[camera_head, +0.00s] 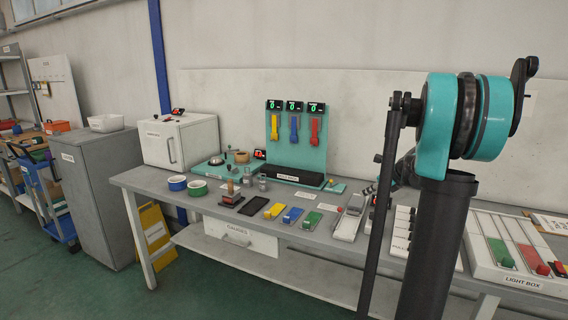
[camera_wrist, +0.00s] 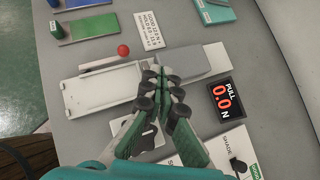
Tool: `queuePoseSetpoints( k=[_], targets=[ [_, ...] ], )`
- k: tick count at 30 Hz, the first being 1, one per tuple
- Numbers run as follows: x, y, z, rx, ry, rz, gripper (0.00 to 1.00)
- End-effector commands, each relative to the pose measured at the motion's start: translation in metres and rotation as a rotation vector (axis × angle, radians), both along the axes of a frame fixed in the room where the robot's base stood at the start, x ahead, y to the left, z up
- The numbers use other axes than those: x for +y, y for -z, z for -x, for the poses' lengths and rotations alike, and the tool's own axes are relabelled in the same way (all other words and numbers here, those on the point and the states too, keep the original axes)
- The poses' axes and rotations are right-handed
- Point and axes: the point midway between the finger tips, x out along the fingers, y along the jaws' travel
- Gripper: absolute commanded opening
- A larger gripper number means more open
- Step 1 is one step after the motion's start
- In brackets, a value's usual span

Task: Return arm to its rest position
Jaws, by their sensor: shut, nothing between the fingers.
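My arm, teal and black, stands large at the right of the head view and hides part of the bench behind it. My gripper (camera_wrist: 164,74) points down over the bench in the wrist view, its dark-jointed green fingers together and empty. Below the fingertips is a pale tester (camera_wrist: 90,93) with a grey wedge and a red ball (camera_wrist: 123,50). The fingers overlap it in the picture; I cannot tell whether they touch it. In the head view the tester (camera_head: 346,226) stands just left of my arm, and my gripper is mostly hidden.
A pull display (camera_wrist: 222,99) reading 0.0 N stands right of the tester. The bench (camera_head: 150,184) holds coloured blocks, bowls (camera_head: 197,188) and a teal gauge stand (camera_head: 297,150). A light box (camera_head: 520,284) lies right of my arm. Green floor is open in front at left.

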Motion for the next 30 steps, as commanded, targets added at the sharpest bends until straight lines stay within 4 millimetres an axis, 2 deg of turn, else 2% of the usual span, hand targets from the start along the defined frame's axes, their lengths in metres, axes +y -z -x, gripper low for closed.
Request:
queuePoseSetpoints(
  k=[10, 17, 20, 23, 30],
  targets=[
    [0.03, 0.014, 0.033, -0.051, -0.19, 0.178, 0.0],
    [0.059, 0.032, 0.074, -0.11, -0.423, 0.377, 0.0],
    [0.074, 0.043, 0.099, -0.144, -0.567, 0.492, 0.0],
    [0.091, 0.059, 0.135, -0.19, -0.767, 0.642, 0.0],
    [0.12, 0.107, 0.239, -0.317, -1.385, 1.04, 0.0]
  ],
)
